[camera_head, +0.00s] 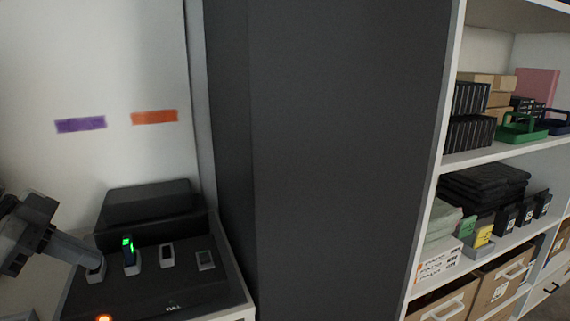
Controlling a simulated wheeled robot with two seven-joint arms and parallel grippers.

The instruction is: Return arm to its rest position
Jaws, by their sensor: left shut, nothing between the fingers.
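My left gripper (88,256) comes in from the left edge at the lower left. Its fingers are shut and empty, and they point right and slightly down. The fingertips are over the left side of a black-topped station (190,285), close to a small white-edged holder at its left end. I cannot tell whether they touch it. My right gripper is not in view.
The station bears several small holders, one with a green-lit device (129,250), and an orange light (104,318). A dark grey column (345,150) stands right of it. A shelf (492,153) with boxes and trays is at the right.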

